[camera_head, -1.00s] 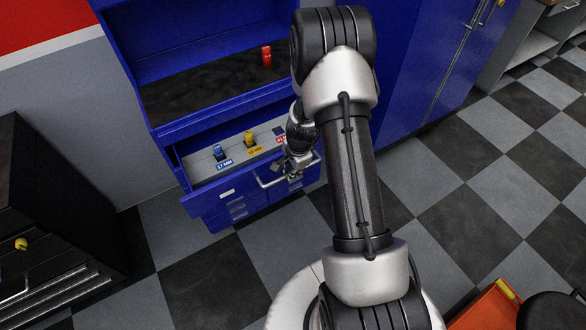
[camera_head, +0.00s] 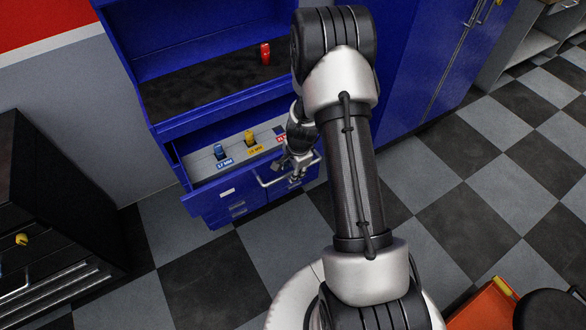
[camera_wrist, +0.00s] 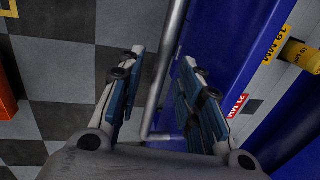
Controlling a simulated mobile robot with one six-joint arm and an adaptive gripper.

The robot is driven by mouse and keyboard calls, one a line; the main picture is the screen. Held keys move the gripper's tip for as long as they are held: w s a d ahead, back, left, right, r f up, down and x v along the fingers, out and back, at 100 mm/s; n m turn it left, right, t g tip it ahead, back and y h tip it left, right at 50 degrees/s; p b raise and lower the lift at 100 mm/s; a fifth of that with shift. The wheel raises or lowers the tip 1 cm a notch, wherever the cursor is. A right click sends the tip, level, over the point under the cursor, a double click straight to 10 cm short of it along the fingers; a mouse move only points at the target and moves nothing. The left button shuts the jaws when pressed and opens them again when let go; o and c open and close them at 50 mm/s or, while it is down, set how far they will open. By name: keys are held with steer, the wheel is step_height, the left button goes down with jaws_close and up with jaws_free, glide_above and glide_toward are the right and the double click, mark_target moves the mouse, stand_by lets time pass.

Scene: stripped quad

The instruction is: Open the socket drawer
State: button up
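The blue socket drawer (camera_head: 238,207) is pulled out of the blue cabinet, with its grey inside showing. In it stand a blue socket (camera_head: 219,152) by a "17 MM" label and a yellow socket (camera_head: 250,138) by a yellow label. A red label beside my arm is partly hidden. The drawer's metal bar handle (camera_head: 265,184) also shows in the wrist view (camera_wrist: 168,70). My gripper (camera_head: 298,172) is at the right part of the handle. In the wrist view its two fingers (camera_wrist: 161,88) stand apart on either side of the bar, with visible gaps.
A red socket (camera_head: 265,53) stands on the cabinet's dark worktop (camera_head: 205,88). A black drawer cabinet (camera_head: 55,205) is at the left. An orange thing (camera_head: 482,305) is at the lower right. The checkered floor (camera_head: 205,265) before the drawer is clear.

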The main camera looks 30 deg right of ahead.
steer(key=shift+r, duration=0.1)
step_height(320, 180, up, 12)
steer(key=s, duration=0.2)
steer(key=shift+s+f, duration=0.2)
stand_by(0.5)
steer(key=s+a+r+n+t, duration=0.1)
steer(key=s+a+r+n, duration=0.25)
steer(key=r, duration=0.55)
steer(key=s+a+r+n, duration=0.3)
steer(key=a+r+n, duration=0.15)
steer(key=r, duration=0.35)
steer(key=s+a+r+n, duration=0.3)
steer(key=s+r+n, duration=0.1)
steer(key=s, duration=0.4)
steer(key=s+a+r+n+t, duration=0.1)
steer(key=s+a+r+n, duration=0.2)
steer(key=s, duration=0.5)
steer(key=r+n, duration=0.1)
steer(key=n, duration=0.1)
steer(key=shift+s+n, duration=0.3)
steer(key=shift+s, duration=0.1)
